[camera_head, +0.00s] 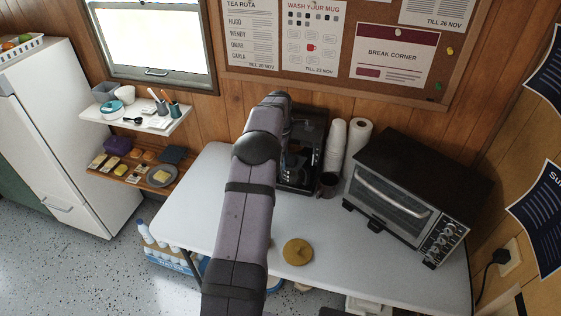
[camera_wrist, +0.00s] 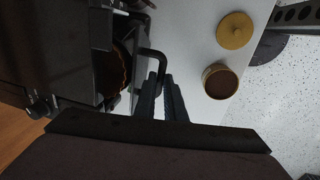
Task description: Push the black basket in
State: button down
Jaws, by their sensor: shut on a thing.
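The black basket (camera_wrist: 150,53) shows in the wrist view at the front of the black coffee maker (camera_wrist: 68,40), with a looped handle sticking out towards the table. A brown, wavy edge shows inside its round part; how far it stands out of the machine is hard to tell. My gripper (camera_wrist: 161,80) is shut on the basket's handle, with its fingertips at the handle's outer end. In the head view the coffee maker (camera_head: 313,128) stands at the back of the white table, and my arm hides my gripper and most of the basket.
A dark mug (camera_head: 328,185), stacked white cups (camera_head: 335,145) and a toaster oven (camera_head: 400,195) stand right of the coffee maker. An ochre lid (camera_head: 298,252) lies on the white table (camera_head: 345,255). An open jar of brown grounds (camera_wrist: 220,82) shows in the wrist view.

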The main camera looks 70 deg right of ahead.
jog(key=shift+d+r, duration=0.1)
jog(key=shift+d, duration=0.45)
jog(key=c, duration=1.8)
grip_release()
jog(key=shift+a+r+b, duration=0.25)
jog(key=shift+r+b, duration=0.2)
jog(key=shift+r, duration=0.75)
jog(key=shift+a+r+b, duration=0.2)
jog(key=shift+r+b, duration=0.25)
jog(key=shift+r, duration=0.75)
jog(key=shift+a+r+b, duration=0.25)
jog(key=shift+r+b, duration=0.2)
jog(key=shift+r, duration=0.75)
